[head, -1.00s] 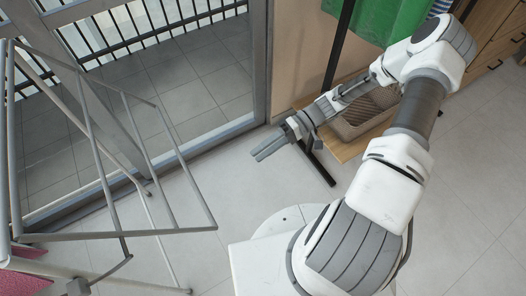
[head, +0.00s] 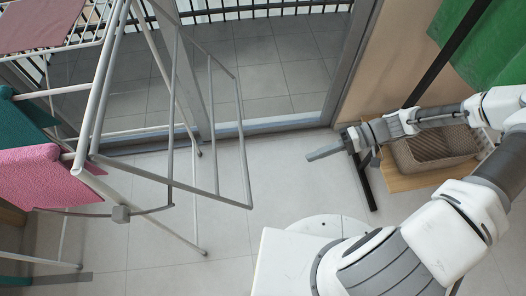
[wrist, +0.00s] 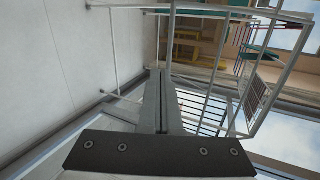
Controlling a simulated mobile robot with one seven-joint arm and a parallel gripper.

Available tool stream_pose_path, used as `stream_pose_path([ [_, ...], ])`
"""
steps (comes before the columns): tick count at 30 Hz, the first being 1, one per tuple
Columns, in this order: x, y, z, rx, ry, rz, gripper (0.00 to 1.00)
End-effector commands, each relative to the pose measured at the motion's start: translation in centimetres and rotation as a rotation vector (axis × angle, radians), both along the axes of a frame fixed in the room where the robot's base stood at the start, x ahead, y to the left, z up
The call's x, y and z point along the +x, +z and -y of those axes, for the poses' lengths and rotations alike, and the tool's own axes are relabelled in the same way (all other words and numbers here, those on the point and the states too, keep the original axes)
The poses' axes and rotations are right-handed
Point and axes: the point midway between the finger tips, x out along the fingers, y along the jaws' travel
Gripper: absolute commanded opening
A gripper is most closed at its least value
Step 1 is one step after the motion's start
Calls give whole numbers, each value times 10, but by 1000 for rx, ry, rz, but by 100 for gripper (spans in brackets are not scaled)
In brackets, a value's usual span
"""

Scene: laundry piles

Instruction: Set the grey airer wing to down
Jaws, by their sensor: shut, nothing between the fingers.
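The airer (head: 106,85) stands at the left in the head view, a pale tube frame on thin legs. Its grey wing (head: 247,165), an open frame with several thin bars, sticks out to the right from the airer's side. A thin brace with a grey block (head: 121,214) shows under it. My gripper (head: 309,157) is to the right of the wing, apart from it, shut and empty. In the wrist view, the shut fingers (wrist: 162,75) point toward the scene, and grey bars of the airer (wrist: 270,75) show to the right.
Pink (head: 55,178), teal (head: 28,134) and mauve (head: 40,25) cloths hang on the airer. A glass door frame (head: 355,65) stands behind. A woven basket (head: 432,150) and green cloth (head: 485,50) are at the right. Floor (head: 250,190) between wing and gripper is clear.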

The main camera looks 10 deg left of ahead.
Motion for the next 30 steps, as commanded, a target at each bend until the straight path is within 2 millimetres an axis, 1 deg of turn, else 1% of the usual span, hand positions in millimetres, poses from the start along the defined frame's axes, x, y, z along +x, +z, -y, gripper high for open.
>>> stream_pose_path([
  [1, -4, 15, -10, -42, 21, 3, 0],
  [5, -7, 31, -33, -168, 35, 43, 0],
  [9, 1, 49, -56, -245, 4, 112, 0],
  [14, 9, 61, -71, -271, -32, 164, 0],
  [17, 9, 59, -77, -274, -40, 171, 0],
  [20, 6, 50, -84, -273, -38, 170, 0],
  [23, 2, 38, -97, -273, -36, 170, 0],
  [30, -11, 2, -134, -273, -35, 168, 0],
])
